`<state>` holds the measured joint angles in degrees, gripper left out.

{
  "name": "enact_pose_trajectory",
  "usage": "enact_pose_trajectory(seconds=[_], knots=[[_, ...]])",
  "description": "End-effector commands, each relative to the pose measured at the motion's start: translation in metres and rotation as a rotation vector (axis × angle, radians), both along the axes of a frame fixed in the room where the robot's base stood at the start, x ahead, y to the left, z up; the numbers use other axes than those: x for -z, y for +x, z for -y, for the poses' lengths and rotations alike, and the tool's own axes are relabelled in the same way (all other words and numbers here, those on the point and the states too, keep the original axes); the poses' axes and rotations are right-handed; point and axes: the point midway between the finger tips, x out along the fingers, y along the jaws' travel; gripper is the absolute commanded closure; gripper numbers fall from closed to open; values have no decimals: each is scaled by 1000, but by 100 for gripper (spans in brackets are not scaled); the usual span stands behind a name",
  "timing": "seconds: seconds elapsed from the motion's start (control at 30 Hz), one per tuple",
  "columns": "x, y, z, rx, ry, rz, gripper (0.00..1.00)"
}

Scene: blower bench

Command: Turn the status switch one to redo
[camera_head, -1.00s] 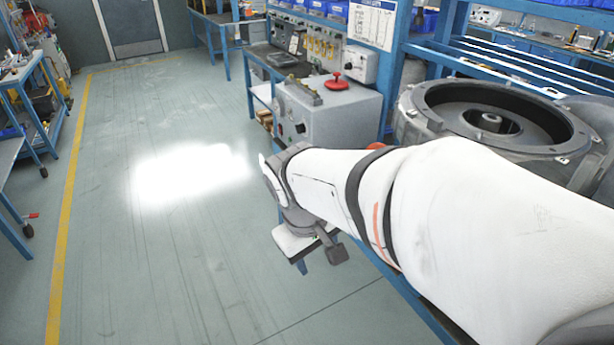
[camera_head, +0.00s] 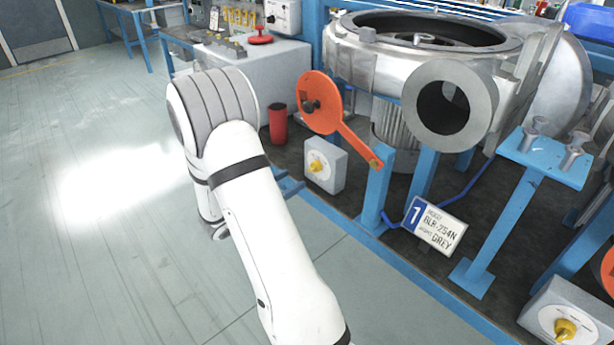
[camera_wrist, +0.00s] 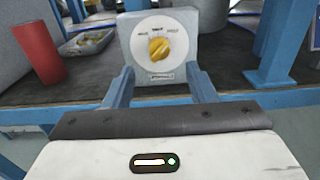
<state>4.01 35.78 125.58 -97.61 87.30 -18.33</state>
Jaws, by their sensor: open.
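The status switch (camera_head: 317,167) is a grey box with a round white dial and a yellow knob, standing on the bench's lower deck left of a blue post. A plate (camera_head: 436,226) marked 1 stands to its right. In the wrist view the switch box (camera_wrist: 192,30) is straight ahead, with small labels around its yellow knob (camera_wrist: 158,48). The labels are too small to read surely. My gripper (camera_wrist: 162,82) is open and empty, its blue fingers pointing at the box from below the knob. In the head view my arm mostly hides it; only blue finger parts (camera_head: 289,186) show left of the box.
A second switch box (camera_head: 567,318) with a yellow knob is at the lower right. A red cup (camera_head: 278,124) stands left of the first box, and an orange lever (camera_head: 320,103) hangs above it. A large blower (camera_head: 350,60) fills the back. The floor at left is clear.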

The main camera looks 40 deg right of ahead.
Motion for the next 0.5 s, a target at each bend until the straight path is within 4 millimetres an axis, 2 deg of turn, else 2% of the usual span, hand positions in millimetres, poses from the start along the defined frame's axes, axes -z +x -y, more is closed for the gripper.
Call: enact_pose_trajectory(seconds=[0.5], knots=[[1,6,69,-4,-3,-2,49]])
